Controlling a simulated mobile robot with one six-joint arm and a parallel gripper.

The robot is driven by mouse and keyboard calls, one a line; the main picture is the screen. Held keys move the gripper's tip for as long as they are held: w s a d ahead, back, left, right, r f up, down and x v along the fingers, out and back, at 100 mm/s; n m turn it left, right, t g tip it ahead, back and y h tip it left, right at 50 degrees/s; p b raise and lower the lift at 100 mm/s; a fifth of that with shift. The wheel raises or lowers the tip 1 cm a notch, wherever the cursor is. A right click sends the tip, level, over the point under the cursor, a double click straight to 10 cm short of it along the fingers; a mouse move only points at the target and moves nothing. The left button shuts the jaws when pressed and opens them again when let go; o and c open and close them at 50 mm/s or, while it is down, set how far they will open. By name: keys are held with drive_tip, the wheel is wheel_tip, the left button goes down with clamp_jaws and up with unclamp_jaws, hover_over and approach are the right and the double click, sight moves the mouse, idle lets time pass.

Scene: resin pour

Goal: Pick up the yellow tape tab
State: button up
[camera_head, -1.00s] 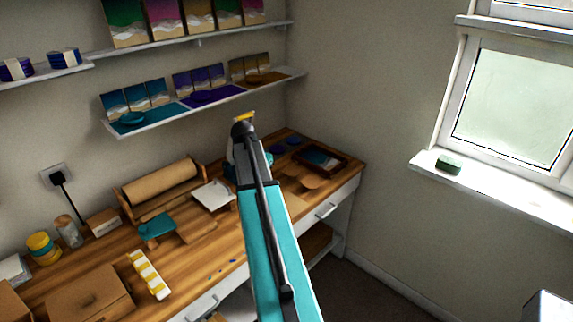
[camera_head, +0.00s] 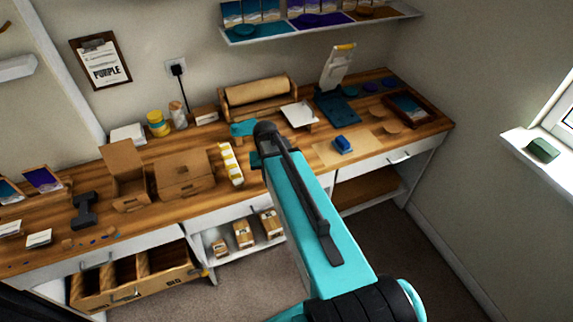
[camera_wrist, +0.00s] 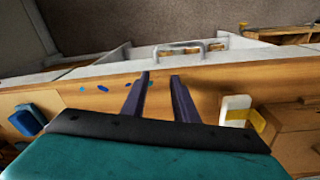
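Yellow tape tabs (camera_head: 231,165) show as several yellow bands across a white strip lying on the wooden bench, just left of my arm's end. In the wrist view, the white strip (camera_wrist: 235,108) is at the right with a yellow piece (camera_wrist: 258,119) beside it. My gripper (camera_wrist: 160,78) is open, its two dark fingers apart with nothing between them. It is over the bench near the front edge, to the left of the strip in the wrist view. In the head view my own arm mostly hides the gripper.
Cardboard boxes (camera_head: 182,174) stand left of the strip. A blue block (camera_head: 343,144) lies on a tan sheet right of my arm. A paper roll (camera_head: 258,94) is behind. Small blue bits (camera_wrist: 102,88) lie near the bench edge, above a drawer handle (camera_wrist: 190,48).

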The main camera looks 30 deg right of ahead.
drive_tip(key=s+a+f+n+g+b, duration=0.1)
drive_tip(key=s+a+f+g+b, duration=0.1)
drive_tip(key=s+f, duration=0.8)
drive_tip(key=s+a+f+n+g+b, duration=0.1)
drive_tip(key=s+a+f+b, duration=0.4)
drive_tip(key=s+f, duration=0.6)
drive_tip(key=s+a+f+n+g+b, duration=0.2)
drive_tip(key=s+a+f+g+b, duration=0.1)
drive_tip(key=s+f, duration=0.8)
wheel_tip(320, 180, down, 2)
drive_tip(key=a+b, duration=0.1)
drive_tip(key=a, duration=0.1)
drive_tip(key=shift+a+f+y, duration=0.25)
drive_tip(key=shift+a+y, duration=0.05)
drive_tip(key=shift+y, duration=0.1)
drive_tip(key=shift+s, duration=0.2)
